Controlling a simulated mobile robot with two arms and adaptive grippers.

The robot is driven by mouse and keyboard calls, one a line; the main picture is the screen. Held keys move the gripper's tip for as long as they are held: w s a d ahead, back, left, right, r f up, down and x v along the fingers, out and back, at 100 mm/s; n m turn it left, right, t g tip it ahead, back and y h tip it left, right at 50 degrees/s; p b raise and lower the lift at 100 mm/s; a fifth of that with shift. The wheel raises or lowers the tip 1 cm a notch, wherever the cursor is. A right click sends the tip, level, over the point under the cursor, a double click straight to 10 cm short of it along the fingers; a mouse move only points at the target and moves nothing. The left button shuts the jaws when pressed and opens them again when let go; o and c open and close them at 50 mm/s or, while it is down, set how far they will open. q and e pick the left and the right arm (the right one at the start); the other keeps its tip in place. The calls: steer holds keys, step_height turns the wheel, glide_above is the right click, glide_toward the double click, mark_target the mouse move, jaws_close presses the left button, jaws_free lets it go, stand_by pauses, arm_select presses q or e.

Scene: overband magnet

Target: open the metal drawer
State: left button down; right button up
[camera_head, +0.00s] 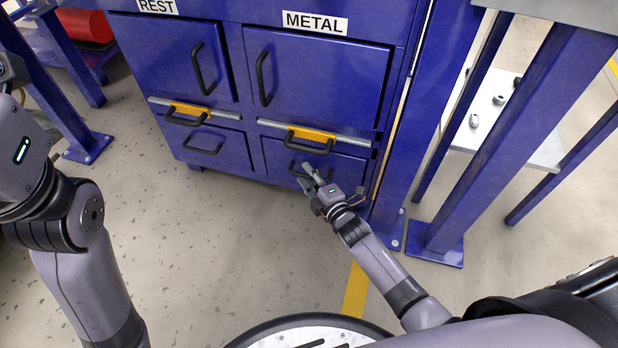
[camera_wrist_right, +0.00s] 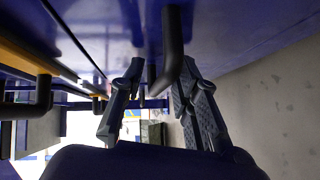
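A blue cabinet has a METAL label (camera_head: 315,22) above its right column. In that column the upper door (camera_head: 318,80) has a vertical black handle (camera_head: 262,78), and below it is a grey strip with a yellow-backed black handle (camera_head: 309,138). The lower drawer front (camera_head: 345,171) looks shut and has its own black bar handle (camera_head: 296,170). My right gripper (camera_head: 307,174) is at this lower handle, fingers apart. In the right wrist view, the black handle (camera_wrist_right: 172,45) reaches between the open fingers (camera_wrist_right: 160,75); contact is unclear. My left arm shows at the left, its gripper out of view.
The REST column (camera_head: 175,60) stands left of the METAL one, with similar handles. Blue posts (camera_head: 425,110) and a pale plate with small metal parts (camera_head: 510,135) stand close on the right. The speckled floor (camera_head: 220,240) in front of the cabinet is clear.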

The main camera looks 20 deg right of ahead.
steer(key=shift+c, duration=0.6)
jaws_close()
stand_by(0.3)
